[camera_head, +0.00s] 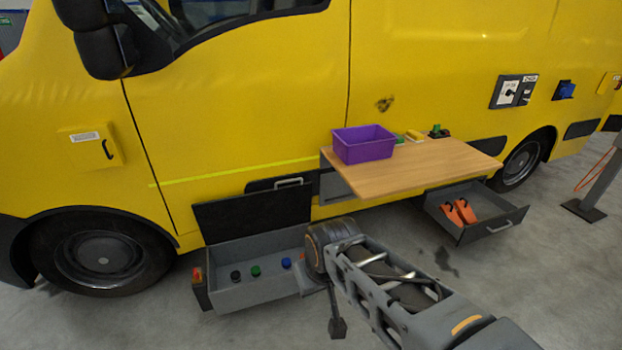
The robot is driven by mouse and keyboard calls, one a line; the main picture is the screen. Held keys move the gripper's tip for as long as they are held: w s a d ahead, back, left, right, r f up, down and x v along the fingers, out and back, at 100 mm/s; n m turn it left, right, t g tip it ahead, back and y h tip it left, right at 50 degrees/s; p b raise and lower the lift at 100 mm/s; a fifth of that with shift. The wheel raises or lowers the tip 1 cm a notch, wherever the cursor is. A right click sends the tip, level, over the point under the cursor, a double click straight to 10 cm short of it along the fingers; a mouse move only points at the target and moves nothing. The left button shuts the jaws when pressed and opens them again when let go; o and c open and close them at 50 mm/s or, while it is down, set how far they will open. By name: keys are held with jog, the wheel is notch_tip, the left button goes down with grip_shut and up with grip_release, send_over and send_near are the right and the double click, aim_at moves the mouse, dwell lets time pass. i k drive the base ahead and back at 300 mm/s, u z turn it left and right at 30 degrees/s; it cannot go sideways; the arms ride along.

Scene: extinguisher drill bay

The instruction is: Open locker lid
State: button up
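The locker (265,291) is a grey open-topped box low against the yellow van. Its black lid (252,214) stands raised at the back of the box, leaning toward the van. Black, green and blue round pieces show inside the box. My gripper (322,304) is at the locker's right end, beyond the wrist of my arm. Dark finger-like parts point down there, apart from the raised lid. The wrist hides part of the gripper and the box's right end, so its opening is unclear.
A wooden fold-out table (420,170) with a purple bin (363,144) juts from the van above right. An open drawer (476,211) holding orange objects (459,212) sticks out below it. A post (598,185) stands far right. Grey floor lies clear in front.

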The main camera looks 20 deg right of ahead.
aim_at(229, 219)
jog(key=z, duration=0.1)
jog(key=i, duration=1.65)
